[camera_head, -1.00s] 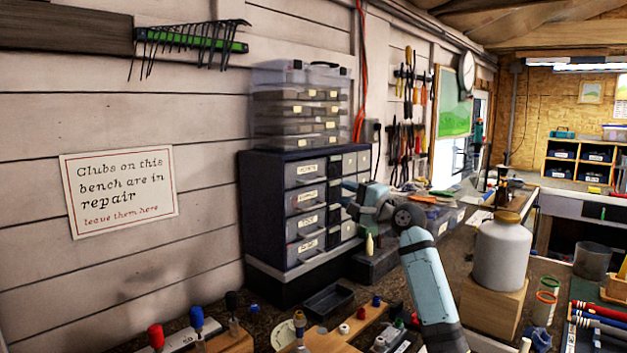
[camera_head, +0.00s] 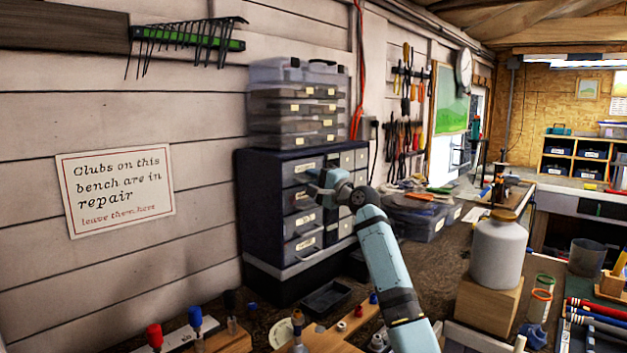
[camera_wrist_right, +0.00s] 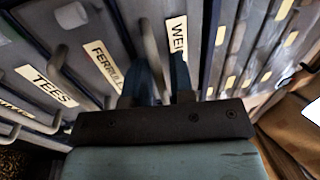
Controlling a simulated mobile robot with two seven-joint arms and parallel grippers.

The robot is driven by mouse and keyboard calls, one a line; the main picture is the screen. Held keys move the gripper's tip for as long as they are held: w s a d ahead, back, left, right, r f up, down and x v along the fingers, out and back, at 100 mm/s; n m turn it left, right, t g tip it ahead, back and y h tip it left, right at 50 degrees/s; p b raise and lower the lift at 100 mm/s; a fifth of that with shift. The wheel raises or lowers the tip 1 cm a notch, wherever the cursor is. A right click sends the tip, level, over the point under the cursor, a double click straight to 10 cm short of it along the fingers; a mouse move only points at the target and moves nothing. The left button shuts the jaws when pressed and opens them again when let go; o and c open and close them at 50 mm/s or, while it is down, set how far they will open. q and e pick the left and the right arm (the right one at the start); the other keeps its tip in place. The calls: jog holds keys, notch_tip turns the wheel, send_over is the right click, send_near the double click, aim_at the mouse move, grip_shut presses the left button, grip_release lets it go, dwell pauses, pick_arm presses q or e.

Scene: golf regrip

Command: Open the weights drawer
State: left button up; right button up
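The weights drawer (camera_head: 300,173) is the top left drawer of the dark cabinet and looks closed. Its partly hidden label (camera_wrist_right: 177,48) reads "WEI" in the right wrist view, and its grey bar handle (camera_wrist_right: 150,45) stands beside the label. My right gripper (camera_head: 315,187) is at the front of this drawer. In the right wrist view its two dark fingers (camera_wrist_right: 163,82) are apart, with the handle at or between them; I cannot tell whether they touch it. My left gripper is not in view.
Lower drawers labelled ferrules (camera_wrist_right: 103,66) and tees (camera_wrist_right: 46,87) have handles close by. Clear organizer cases (camera_head: 293,105) stand on the cabinet (camera_head: 262,210). A black tray (camera_head: 326,297) lies on the bench in front. A white jar (camera_head: 497,255) on a wooden block stands right.

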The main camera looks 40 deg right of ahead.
grip_shut()
jog(key=r+p+v, duration=0.1)
jog(key=v, duration=0.8)
jog(key=shift+s+r, duration=0.25)
jog(key=shift+r, duration=0.05)
jog(key=shift+o, duration=1.5)
grip_release()
jog(key=b+v, duration=0.1)
jog(key=v, duration=1.2)
jog(key=shift+s, duration=0.35)
jog(key=shift+s+f, duration=0.1)
